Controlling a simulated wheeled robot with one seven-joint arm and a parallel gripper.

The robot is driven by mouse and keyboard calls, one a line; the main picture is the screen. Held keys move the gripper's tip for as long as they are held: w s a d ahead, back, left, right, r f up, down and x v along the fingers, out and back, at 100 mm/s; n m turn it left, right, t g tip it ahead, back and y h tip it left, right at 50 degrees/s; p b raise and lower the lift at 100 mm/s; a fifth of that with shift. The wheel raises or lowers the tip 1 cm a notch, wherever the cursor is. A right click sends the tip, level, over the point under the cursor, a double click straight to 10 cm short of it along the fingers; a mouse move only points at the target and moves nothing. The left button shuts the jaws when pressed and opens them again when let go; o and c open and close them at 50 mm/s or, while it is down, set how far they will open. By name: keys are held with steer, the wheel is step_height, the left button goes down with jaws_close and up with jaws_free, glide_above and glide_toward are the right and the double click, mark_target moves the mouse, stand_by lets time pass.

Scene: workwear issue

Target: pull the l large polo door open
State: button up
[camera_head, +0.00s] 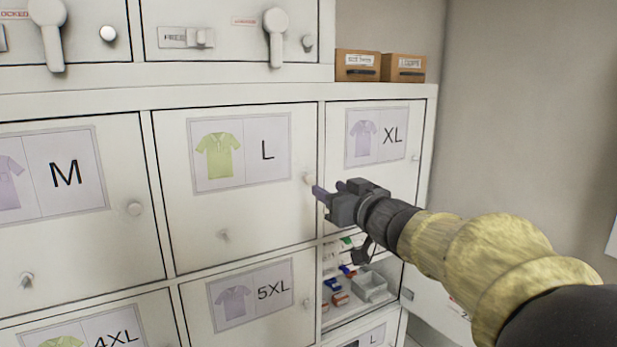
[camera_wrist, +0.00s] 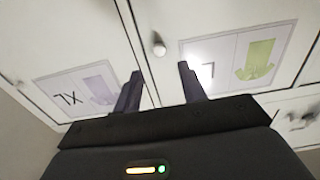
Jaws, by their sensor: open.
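The L large polo door (camera_head: 240,215) is a white door with a label showing a green polo and "L". It looks closed, flush with its neighbours. Its round pale knob (camera_head: 310,179) sits near its right edge. My gripper (camera_head: 319,192) is just in front of that edge, open, fingers pointing at the door. In the wrist view, which shows the labels turned over, the knob (camera_wrist: 158,47) appears between and just beyond the two open fingertips (camera_wrist: 160,72). No contact shows. The L label (camera_wrist: 235,60) is partly behind the right finger.
The XL door (camera_head: 375,185) adjoins on the right, the M door (camera_head: 80,240) on the left, the 5XL door (camera_head: 255,305) below. An open compartment (camera_head: 345,310) with small items is under XL. Two brown boxes (camera_head: 357,65) stand above.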

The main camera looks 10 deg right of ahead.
mark_target(311, 179)
steer(key=p+x, duration=0.2)
steer(key=x, duration=0.5)
steer(key=shift+w, duration=0.1)
jaws_close()
